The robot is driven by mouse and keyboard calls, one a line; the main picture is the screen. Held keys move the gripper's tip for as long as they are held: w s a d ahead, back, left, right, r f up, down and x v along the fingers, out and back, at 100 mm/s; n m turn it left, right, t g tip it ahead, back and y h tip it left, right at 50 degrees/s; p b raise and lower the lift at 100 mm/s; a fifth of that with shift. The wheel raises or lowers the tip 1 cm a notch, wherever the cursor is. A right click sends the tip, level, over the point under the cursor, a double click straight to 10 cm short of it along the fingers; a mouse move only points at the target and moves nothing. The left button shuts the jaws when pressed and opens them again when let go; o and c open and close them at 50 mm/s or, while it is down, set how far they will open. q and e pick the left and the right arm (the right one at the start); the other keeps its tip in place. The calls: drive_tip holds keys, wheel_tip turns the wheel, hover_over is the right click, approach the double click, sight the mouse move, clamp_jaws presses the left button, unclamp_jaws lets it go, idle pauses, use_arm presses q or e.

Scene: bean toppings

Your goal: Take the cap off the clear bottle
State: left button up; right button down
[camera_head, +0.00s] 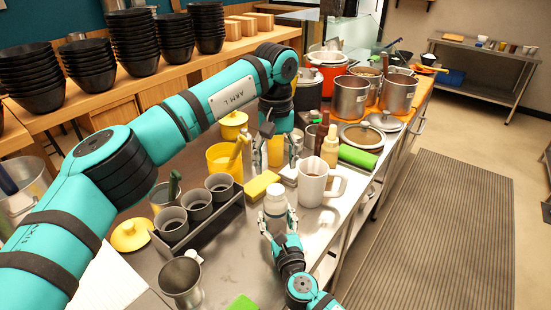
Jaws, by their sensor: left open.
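The clear bottle (276,211) stands upright near the middle of the steel counter, with its whitish cap (275,190) on top. My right gripper (278,228) comes in from the bottom, with its fingers on both sides of the bottle's body; it looks shut on it. My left gripper (274,165) is open and points down, behind the bottle in the picture and apart from the cap. The lower part of the bottle is partly hidden by my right gripper.
A white mug (312,184) stands close to the right of the bottle. A yellow sponge (262,185) lies behind it. A dark rack (205,228) with grey cups is at left, near a metal cup (181,281). Sauce bottles (330,147) and pots (349,97) stand farther back.

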sight(275, 189)
use_arm(q)
drive_tip(key=m, duration=0.3)
drive_tip(key=shift+f+m, duration=0.2)
drive_tip(key=shift+m, duration=0.1)
wheel_tip(275, 189, down, 8)
drive_tip(key=shift+r, duration=0.2)
